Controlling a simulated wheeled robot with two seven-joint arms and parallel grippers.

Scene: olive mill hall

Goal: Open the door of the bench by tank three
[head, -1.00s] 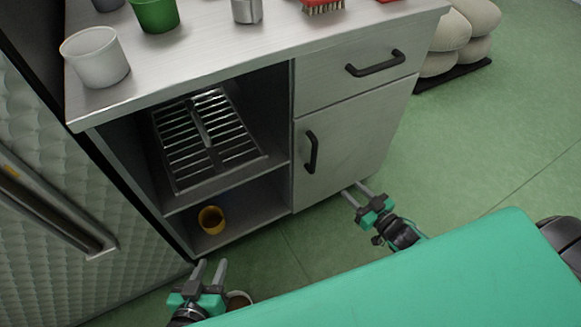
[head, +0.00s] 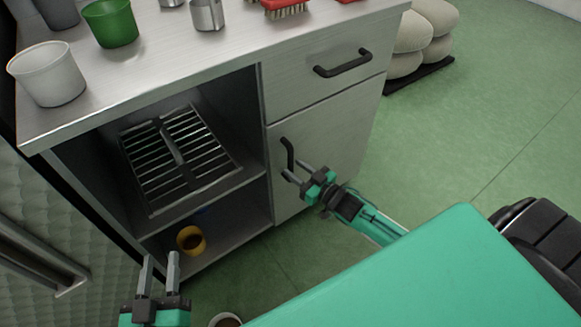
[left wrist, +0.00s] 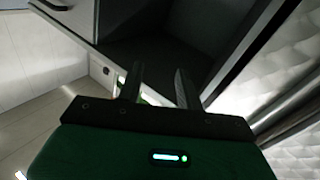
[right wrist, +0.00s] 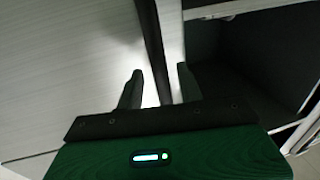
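The bench (head: 215,90) is a steel cabinet with a drawer above a door on its right side. The door (head: 325,150) is shut, with a black upright bar handle (head: 288,152) near its left edge. My right gripper (head: 294,172) is open at the handle's lower part; I cannot tell whether it touches. In the right wrist view, a dark upright bar (right wrist: 153,45), apparently the handle, runs down towards the gap between the open fingers. My left gripper (head: 161,260) is open and empty, low in front of the open shelves. No tank number is visible.
The drawer has a black handle (head: 342,62). Cups, including a white one (head: 46,74) and a green one (head: 110,22), and a brush (head: 286,8) stand on top. A rack (head: 178,155) and yellow cup (head: 191,240) occupy the shelves. Green floor right is free; sacks (head: 425,28) lie behind.

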